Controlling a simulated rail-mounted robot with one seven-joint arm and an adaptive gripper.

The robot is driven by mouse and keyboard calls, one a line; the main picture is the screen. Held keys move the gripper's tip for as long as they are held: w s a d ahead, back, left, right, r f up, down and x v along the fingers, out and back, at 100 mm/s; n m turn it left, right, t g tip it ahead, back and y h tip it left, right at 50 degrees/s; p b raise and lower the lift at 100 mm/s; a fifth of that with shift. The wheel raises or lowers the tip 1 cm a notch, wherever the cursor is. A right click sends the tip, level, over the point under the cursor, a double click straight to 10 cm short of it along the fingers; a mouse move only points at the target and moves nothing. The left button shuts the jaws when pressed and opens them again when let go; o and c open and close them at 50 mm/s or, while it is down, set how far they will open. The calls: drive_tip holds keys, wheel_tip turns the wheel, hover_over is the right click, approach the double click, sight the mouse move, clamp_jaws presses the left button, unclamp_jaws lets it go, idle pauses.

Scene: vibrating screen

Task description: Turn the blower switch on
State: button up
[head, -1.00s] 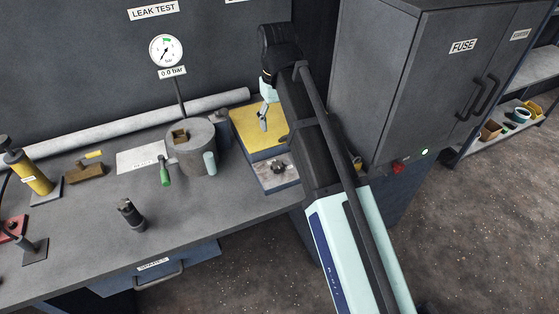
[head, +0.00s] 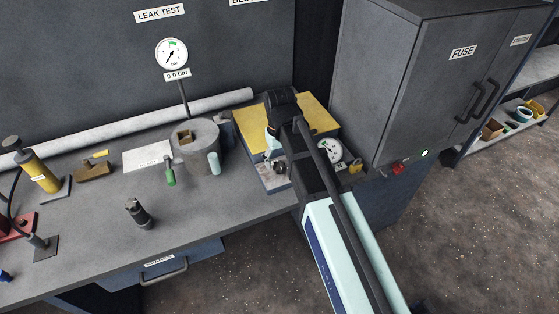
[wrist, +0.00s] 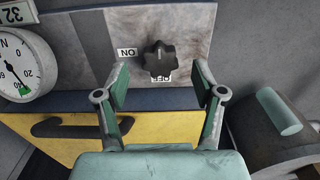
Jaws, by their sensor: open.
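The blower switch is a dark lobed knob (wrist: 159,58) on a light grey panel (wrist: 100,35) in the wrist view. An ON label (wrist: 127,53) is left of it and an OFF label (wrist: 161,78) is just below it, both appearing upside down. I cannot clearly tell which way the knob points. My gripper (wrist: 161,84) is open and empty, its fingers on either side of the view below the knob, apart from it. In the head view the knob (head: 280,167) shows at the front of the yellow-topped unit, with my gripper (head: 274,154) close above it.
A round dial (head: 330,151) is right of my arm; it also shows in the wrist view (wrist: 20,62). A grey pot (head: 196,160) with a pale handle stands left of the unit. The FUSE cabinet (head: 400,80) rises to the right.

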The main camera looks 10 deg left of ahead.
drive_tip(key=shift+f, duration=0.95)
drive_tip(key=shift+c, duration=0.4)
drive_tip(key=c, duration=1)
